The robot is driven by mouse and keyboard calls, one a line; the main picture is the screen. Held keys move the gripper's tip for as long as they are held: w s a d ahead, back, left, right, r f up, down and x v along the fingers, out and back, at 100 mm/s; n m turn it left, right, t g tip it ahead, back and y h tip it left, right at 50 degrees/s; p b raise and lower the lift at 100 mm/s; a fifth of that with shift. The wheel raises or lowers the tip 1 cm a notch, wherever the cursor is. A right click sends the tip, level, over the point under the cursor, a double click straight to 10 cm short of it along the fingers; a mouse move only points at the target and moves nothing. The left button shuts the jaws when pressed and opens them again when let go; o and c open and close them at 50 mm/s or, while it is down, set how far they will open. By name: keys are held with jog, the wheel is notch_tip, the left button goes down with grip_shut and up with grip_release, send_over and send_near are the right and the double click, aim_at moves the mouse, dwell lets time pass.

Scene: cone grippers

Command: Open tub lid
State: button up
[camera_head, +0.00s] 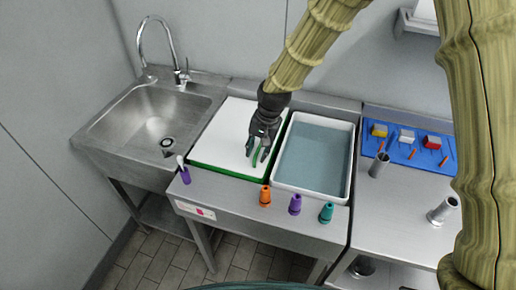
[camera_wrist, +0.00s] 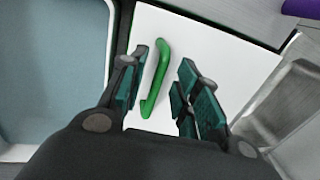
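The tub lid (camera_head: 218,138) is a flat white panel with a green edge below it, closed on the counter between the sink and an open tub. Its green bar handle (camera_wrist: 157,75) shows in the wrist view, and the lid (camera_wrist: 222,62) fills the middle there. My gripper (camera_head: 260,152) is over the lid's right part, pointing down. In the wrist view my gripper (camera_wrist: 164,78) is open, with the handle lying between its fingers, nearer the left one. I cannot tell whether the fingers touch it. What lies under the lid is hidden.
A white tub (camera_head: 349,165) of water stands just right of the lid. A sink (camera_head: 95,130) is on the left. Orange (camera_head: 265,196), purple (camera_head: 295,204) and teal (camera_head: 326,212) cones stand along the front edge. A blue mat (camera_head: 400,153) with blocks lies right.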

jog(key=shift+s+r, duration=0.25)
jog(key=shift+s, duration=0.05)
grip_shut()
jog(key=c, duration=0.7)
grip_release()
jog(key=shift+r, duration=0.1)
jog(key=o, duration=0.7)
jog(key=shift+w, duration=0.15)
jog(key=shift+r, duration=0.1)
notch_tip(320, 180, up, 12)
jog(key=d, duration=0.2)
jog(key=shift+s+f, duration=0.25)
jog(key=shift+s, duration=0.1)
jog(key=shift+r, duration=0.1)
